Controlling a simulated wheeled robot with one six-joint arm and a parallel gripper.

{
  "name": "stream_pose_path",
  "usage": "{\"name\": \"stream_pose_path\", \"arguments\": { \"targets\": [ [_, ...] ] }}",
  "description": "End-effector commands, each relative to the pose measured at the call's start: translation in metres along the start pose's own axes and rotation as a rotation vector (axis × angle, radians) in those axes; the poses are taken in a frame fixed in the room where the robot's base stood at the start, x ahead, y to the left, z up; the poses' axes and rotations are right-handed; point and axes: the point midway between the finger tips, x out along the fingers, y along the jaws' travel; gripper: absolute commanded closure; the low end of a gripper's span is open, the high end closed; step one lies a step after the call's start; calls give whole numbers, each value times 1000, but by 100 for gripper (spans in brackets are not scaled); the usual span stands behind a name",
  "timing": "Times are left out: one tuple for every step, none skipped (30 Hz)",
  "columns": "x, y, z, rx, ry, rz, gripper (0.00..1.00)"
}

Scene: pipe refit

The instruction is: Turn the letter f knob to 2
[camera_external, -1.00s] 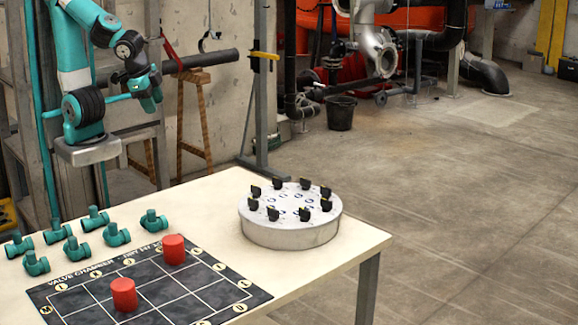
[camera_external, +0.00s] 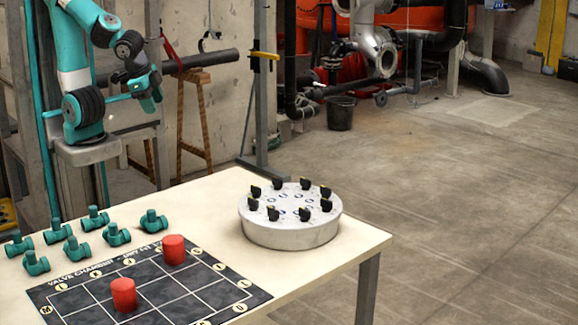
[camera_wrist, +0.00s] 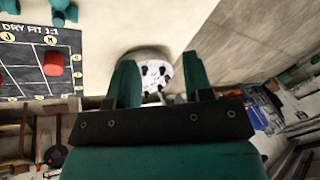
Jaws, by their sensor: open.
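A round light-grey drum (camera_external: 290,232) stands on the table, with several black knobs in a ring on its top, among them a front knob (camera_external: 273,214) and a right knob (camera_external: 325,205). Small blue marks lie inside the ring. The letters are too small to read, so I cannot tell which knob is f. My gripper (camera_external: 148,100) is raised, well away from the drum to its upper left. In the wrist view my gripper (camera_wrist: 160,88) is open and empty, with the drum (camera_wrist: 155,72) showing small between and beyond its fingers.
The pale table (camera_external: 215,185) also holds a dark gridded mat (camera_external: 75,299) with two red cylinders (camera_external: 123,294) (camera_external: 174,249). Several teal pipe fittings (camera_external: 117,235) lie at its left. Table surface around the drum is clear. A dark bucket (camera_external: 340,113) stands on the floor behind.

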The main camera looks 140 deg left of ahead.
Motion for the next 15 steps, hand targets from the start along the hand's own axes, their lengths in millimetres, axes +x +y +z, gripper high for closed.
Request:
{"name": "stream_pose_path", "arguments": {
  "targets": [
    [0, 0, -2, -3, 0, 0, 41],
    [-1, 1, -4, -7, 1, -1, 35],
    [-3, 3, -11, -19, 1, -2, 35],
    [-4, 5, -18, -31, 2, -3, 35],
    [-6, 8, -28, -50, 3, -6, 35],
    [-9, 13, -44, -81, 4, -9, 35],
    [-11, 18, -58, -109, 4, -12, 35],
    [-13, 23, -75, -143, 6, -14, 35],
    [-15, 32, -98, -192, 7, -19, 35],
    [-16, 40, -115, -232, 8, -21, 35],
    [-16, 49, -133, -274, 11, -24, 35],
    [-16, 61, -156, -332, 13, -27, 35],
    [-14, 70, -173, -375, 14, -29, 35],
    [-12, 80, -188, -417, 16, -30, 35],
    [-9, 94, -208, -474, 18, -31, 35]
  ]
}}
